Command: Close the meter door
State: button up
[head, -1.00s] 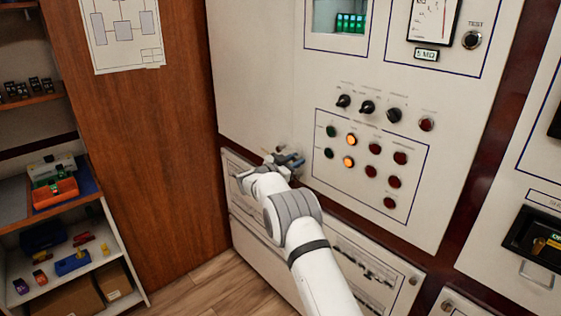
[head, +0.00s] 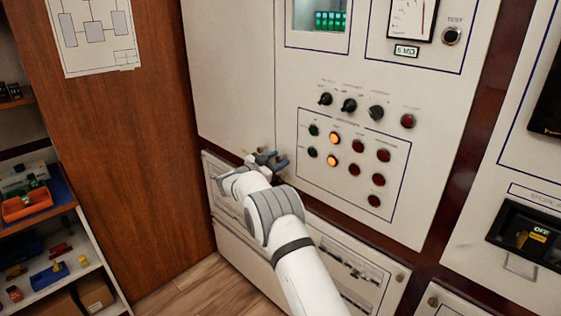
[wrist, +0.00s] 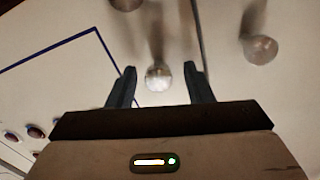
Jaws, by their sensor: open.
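The meter door (head: 400,72) is a tall cream panel in the head view, with an analog meter (head: 411,17), selector knobs and lamps. Whether it stands ajar cannot be told. My gripper (head: 268,158) is at its lower left edge, beside a vertical seam. In the wrist view my gripper (wrist: 160,78) is open, with a round metal knob (wrist: 158,77) between its fingertips. The knob sits on the blue-outlined side of the seam. Contact with the fingers cannot be told. The knob is mostly hidden behind my gripper in the head view.
Another round knob (wrist: 260,48) is across the seam. A lower panel (head: 356,268) lies beneath my arm. Shelves with an orange bin (head: 27,205) stand at left, beside a brown wooden wall (head: 140,150). Some wooden floor (head: 195,288) is clear.

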jog(key=b+v, duration=0.1)
jog(key=v, duration=0.5)
jog(key=shift+s, duration=0.25)
jog(key=shift+a+f, duration=0.1)
jog(key=shift+a, duration=0.05)
